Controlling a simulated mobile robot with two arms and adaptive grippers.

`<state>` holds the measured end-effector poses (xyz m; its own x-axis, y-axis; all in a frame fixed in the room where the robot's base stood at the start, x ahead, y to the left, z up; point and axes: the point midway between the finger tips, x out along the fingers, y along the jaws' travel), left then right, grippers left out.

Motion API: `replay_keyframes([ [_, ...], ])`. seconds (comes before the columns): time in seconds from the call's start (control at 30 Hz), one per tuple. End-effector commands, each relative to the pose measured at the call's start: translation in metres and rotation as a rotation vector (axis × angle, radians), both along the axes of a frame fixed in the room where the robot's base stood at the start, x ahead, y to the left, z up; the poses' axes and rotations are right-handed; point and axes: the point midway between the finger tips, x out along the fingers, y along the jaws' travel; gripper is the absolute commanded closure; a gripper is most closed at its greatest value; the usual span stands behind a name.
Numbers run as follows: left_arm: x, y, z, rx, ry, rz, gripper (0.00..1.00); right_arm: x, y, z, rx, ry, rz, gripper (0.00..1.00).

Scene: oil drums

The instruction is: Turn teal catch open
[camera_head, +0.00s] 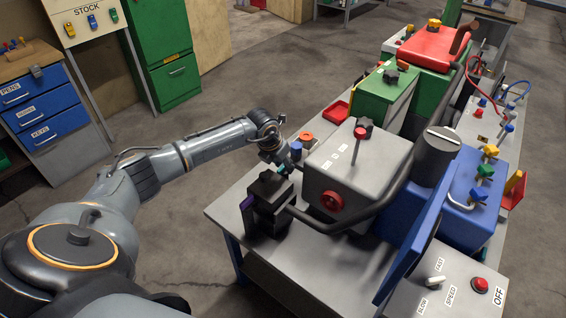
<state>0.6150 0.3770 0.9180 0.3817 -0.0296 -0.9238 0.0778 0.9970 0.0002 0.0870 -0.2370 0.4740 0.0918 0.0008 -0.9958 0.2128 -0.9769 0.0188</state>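My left arm reaches in from the left, and my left gripper (283,168) points down just above the dark block-shaped device at the table's near left. A small teal part (281,170) shows at the fingertips, beside the top of that dark device (268,200); it may be the teal catch, but it is tiny and partly hidden. I cannot tell whether the fingers touch it or how far apart they are. My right gripper is not in view.
The grey table (325,252) is crowded. Blue drawers (45,113) and a green cabinet (165,60) stand behind.

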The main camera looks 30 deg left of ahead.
Motion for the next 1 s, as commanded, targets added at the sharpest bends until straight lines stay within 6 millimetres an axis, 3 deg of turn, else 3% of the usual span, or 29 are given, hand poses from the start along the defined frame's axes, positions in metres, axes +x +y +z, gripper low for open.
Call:
replay_keyframes([
  [0.23,0.0,0.0,-0.001,0.0,0.0,-0.001,0.68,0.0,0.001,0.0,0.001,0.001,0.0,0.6],
  [0.4,0.0,0.0,-0.001,0.0,0.0,0.0,1.0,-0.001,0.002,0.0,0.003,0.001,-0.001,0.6],
  [0.73,0.0,0.0,-0.001,0.0,0.0,-0.015,1.0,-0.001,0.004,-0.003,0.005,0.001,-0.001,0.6],
  [1.0,0.0,0.001,-0.005,0.0,-0.001,-0.131,1.0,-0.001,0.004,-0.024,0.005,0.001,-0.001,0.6],
])
